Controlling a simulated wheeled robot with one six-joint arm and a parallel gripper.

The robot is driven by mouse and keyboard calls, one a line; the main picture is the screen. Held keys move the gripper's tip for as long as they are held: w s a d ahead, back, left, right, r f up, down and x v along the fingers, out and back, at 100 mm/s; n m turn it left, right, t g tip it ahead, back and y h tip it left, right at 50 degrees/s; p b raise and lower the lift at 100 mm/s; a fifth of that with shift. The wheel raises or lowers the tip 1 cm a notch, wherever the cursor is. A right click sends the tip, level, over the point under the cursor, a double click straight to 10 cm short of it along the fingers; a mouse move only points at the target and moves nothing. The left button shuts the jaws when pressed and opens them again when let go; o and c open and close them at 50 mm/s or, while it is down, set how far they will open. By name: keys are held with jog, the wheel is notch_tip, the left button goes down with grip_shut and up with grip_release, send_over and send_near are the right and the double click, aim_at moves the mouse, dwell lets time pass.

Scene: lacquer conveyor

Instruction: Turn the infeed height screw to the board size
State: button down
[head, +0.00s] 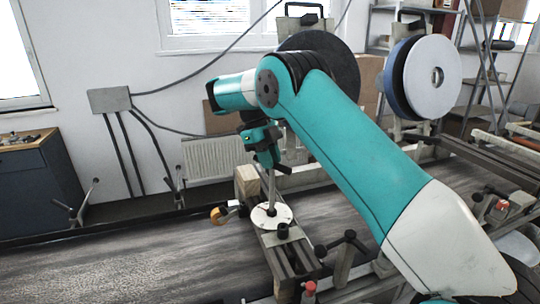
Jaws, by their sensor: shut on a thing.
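The infeed height screw (271,190) is a thin grey upright rod over the conveyor. A white round dial plate (262,218) lies around its foot, with a small dark mark near its middle. My gripper (269,162) points down at the top of the rod and is shut on it. The screw's top end is hidden by the gripper, and the dial markings are too small to read. A wooden block (247,183) stands just left of the rod. No board size can be read.
A dark grooved beam (290,258) runs forward from the dial, with a black knob (283,230) on it. An orange-ended part (217,215) sticks out left of the dial. A black-handled clamp (343,246) stands at right. The grey belt (130,258) at left is clear.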

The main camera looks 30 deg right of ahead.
dwell(0.5)
jog(key=c, duration=1)
grip_release()
